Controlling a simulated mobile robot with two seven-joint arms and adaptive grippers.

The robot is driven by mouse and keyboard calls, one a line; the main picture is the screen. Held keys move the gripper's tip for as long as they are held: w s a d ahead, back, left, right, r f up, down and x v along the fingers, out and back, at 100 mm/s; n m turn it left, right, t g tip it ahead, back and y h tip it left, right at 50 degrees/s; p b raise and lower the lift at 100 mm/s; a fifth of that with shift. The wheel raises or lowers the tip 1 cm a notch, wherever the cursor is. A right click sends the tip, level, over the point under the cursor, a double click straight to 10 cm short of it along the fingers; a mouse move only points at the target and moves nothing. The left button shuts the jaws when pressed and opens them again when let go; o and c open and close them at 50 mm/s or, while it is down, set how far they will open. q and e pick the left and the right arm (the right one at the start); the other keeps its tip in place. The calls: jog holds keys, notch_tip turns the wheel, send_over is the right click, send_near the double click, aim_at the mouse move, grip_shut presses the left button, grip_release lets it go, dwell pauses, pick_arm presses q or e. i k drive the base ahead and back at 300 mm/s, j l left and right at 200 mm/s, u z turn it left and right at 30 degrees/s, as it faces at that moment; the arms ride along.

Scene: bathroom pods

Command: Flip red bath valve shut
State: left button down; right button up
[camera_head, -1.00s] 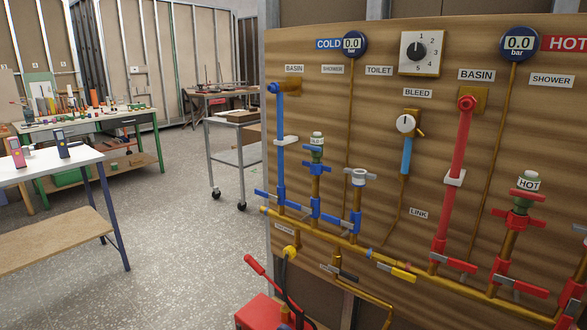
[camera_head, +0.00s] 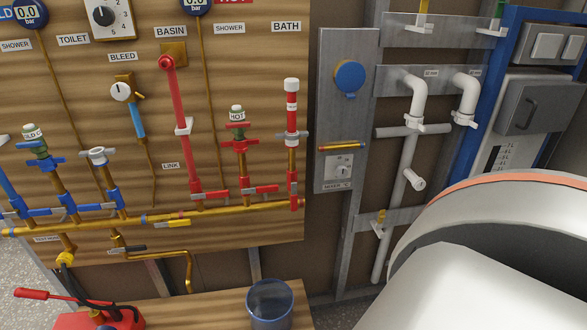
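The bath branch is the short red, white and brass pipe (camera_head: 291,110) under the BATH label, at the right end of the wooden board. The exact lever position is too small to tell. The neighbouring red levers of the basin (camera_head: 214,194) and shower (camera_head: 262,189) branches lie roughly level. Neither gripper shows; a large white arm part of mine fills the lower right.
The wooden board (camera_head: 235,65) carries blue cold valves (camera_head: 75,210) at left. A grey panel with a blue round socket (camera_head: 350,77) and white pipes (camera_head: 410,150) stand right of it.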

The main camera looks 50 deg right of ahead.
aim_at(294, 185)
jog(key=z, duration=1.5)
jog(key=i+l+z, duration=0.25)
jog(key=k+l, duration=0.05)
jog(key=l, duration=0.05)
